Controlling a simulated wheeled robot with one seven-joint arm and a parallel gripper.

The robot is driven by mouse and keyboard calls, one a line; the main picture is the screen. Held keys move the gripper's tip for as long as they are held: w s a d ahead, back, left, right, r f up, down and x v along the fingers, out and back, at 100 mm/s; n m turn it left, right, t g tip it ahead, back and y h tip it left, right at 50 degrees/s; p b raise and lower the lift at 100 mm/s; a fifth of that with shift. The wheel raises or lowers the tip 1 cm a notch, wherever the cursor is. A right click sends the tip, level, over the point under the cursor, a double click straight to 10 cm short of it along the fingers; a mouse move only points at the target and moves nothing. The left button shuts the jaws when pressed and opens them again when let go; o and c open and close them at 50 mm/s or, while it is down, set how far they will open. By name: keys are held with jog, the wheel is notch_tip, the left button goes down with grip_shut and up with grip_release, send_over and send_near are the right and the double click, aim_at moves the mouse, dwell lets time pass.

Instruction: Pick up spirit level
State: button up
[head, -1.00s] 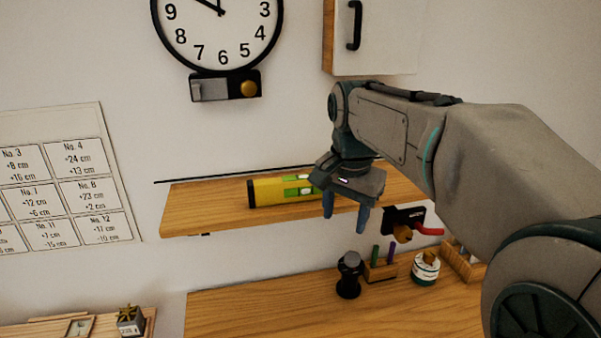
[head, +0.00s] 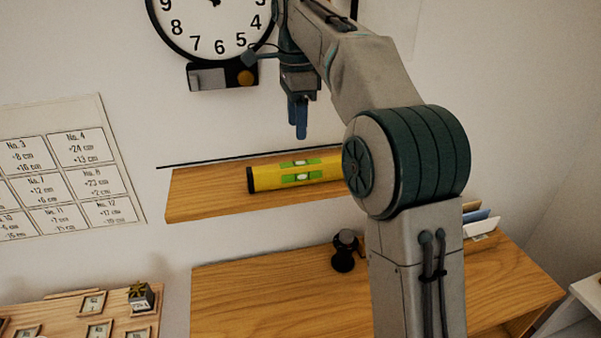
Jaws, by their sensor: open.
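The spirit level (head: 272,178) is a yellow bar with a black end cap and green vial windows. It lies lengthwise on the wooden wall shelf (head: 195,199). Its right end is hidden behind my arm. My gripper (head: 299,135) is above the level, fingers pointing down. The fingertips appear a little higher than the level in the picture, apart from it. The gripper is empty; the two fingers overlap from this angle, so the gap between them is hard to see.
A clock (head: 212,25) hangs on the wall close behind my gripper. Below the shelf is a wooden desk (head: 270,300) with a dark, round-topped object (head: 344,252). Small framed cards (head: 97,329) lie on a board at lower left. My arm hides the shelf's right side.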

aim_at(298, 163)
notch_tip(298, 163, down, 6)
jog(key=shift+f, duration=0.25)
jog(key=shift+d+f, duration=0.15)
jog(key=shift+f, duration=2.45)
jog(key=shift+w, duration=0.1)
grip_shut()
jog(key=shift+r, duration=0.1)
